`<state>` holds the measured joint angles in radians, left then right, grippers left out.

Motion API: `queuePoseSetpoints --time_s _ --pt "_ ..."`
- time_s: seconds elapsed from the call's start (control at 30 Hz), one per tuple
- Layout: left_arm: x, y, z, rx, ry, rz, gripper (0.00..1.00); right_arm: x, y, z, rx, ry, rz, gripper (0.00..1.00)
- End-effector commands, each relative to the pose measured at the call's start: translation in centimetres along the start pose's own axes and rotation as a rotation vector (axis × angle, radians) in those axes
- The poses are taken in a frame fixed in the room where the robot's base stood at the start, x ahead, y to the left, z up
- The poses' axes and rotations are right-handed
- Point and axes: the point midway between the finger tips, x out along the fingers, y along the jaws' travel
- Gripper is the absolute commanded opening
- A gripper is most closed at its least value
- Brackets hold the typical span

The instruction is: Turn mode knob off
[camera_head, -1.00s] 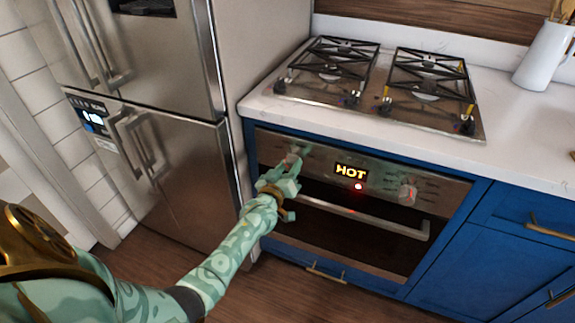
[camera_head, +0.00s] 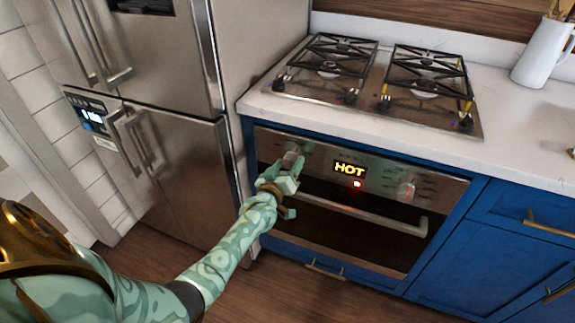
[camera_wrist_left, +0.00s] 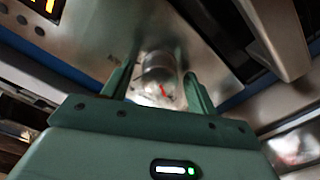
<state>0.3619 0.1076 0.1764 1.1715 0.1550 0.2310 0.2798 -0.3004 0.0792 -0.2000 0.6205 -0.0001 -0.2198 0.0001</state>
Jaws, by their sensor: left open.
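The oven's steel control panel (camera_head: 325,157) has a glowing HOT display (camera_head: 350,169) with a red light below it. A left knob (camera_head: 291,154) and a right knob (camera_head: 406,187) sit either side of the display. I cannot read which one is the mode knob. My left gripper (camera_head: 288,170) is open at the left knob. In the left wrist view the round metal knob (camera_wrist_left: 158,70) with a red mark sits between the fingertips of the gripper (camera_wrist_left: 158,82); contact cannot be told. My right gripper is not in view.
The oven handle bar (camera_head: 365,210) sticks out just below the panel. A steel refrigerator (camera_head: 185,170) stands close on the left. A gas cooktop (camera_head: 375,85) and a white pitcher (camera_head: 543,55) are on the counter above.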

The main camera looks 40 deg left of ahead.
Motion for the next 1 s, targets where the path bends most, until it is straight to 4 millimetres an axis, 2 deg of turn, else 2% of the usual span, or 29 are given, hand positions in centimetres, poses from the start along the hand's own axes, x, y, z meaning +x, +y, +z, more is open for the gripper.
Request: queuePoseSetpoints --time_s 0.13,0.27,0.5,0.7,0.83,1.0 --pt "-0.7 0.1 -0.2 0.0 0.001 0.001 0.58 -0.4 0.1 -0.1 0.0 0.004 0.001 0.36" --pt "-2.9 0.2 -0.5 0.0 0.001 0.001 0.58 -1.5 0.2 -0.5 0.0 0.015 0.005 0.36" --pt "-9.5 0.2 -0.5 -0.001 0.001 0.001 0.58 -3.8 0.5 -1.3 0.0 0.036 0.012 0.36" --pt "-14.0 0.1 -0.3 0.0 0.0 0.0 0.58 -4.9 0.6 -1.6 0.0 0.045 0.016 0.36" --pt "-15.6 0.1 -0.1 0.001 0.0 0.0 0.58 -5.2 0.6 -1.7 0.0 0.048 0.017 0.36" --pt "-16.3 0.0 0.0 0.0 0.0 0.0 0.58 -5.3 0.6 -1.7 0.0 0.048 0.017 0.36"
